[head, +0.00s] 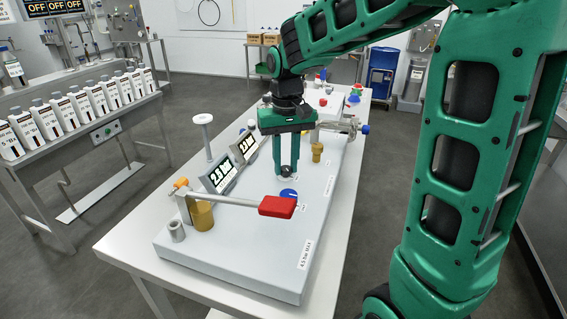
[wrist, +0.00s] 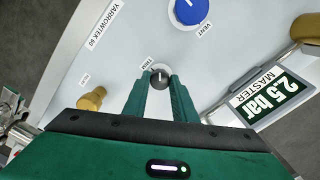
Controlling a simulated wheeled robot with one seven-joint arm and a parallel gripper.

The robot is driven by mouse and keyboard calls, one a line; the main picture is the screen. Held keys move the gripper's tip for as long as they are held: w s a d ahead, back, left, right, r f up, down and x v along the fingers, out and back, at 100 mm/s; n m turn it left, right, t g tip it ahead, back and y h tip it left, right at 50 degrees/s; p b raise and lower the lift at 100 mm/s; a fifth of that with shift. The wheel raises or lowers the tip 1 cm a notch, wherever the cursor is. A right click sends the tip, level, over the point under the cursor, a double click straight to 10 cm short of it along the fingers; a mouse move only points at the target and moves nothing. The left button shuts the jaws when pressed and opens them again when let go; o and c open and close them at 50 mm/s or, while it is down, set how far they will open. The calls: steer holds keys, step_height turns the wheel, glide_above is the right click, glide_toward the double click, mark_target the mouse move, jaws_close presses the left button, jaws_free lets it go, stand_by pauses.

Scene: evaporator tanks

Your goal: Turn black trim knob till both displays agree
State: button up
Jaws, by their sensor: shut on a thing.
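The black trim knob (wrist: 159,78), with a pale pointer mark and a TRIM label beside it, sits between my fingertips in the wrist view. My gripper (head: 288,168) points down over the grey panel (head: 240,268) and is shut on this knob; the fingers partly hide it. The nearer display (head: 220,175) reads 2.5 bar; in the wrist view the MASTER display (wrist: 267,95) reads 2.5 bar. The farther display (head: 244,146) starts with 2, but its second digit is too small to read surely.
A blue VENT knob (wrist: 191,11) is close to the trim knob. A red-handled lever (head: 277,207) reaches across the panel's near part. A brass knob (head: 317,152) stands right of my gripper. A white round-topped post (head: 204,121) rises behind the displays.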

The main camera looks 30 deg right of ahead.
mark_target(285, 167)
steer(key=m, duration=0.4)
steer(key=shift+w+m, duration=0.1)
steer(key=shift+m, duration=0.2)
steer(key=shift+a+r+m, duration=0.1)
steer(key=shift+m, duration=1.8)
steer(key=o, duration=1)
steer(key=shift+o, duration=0.2)
step_height(285, 167, up, 11)
steer(key=shift+f, duration=0.2)
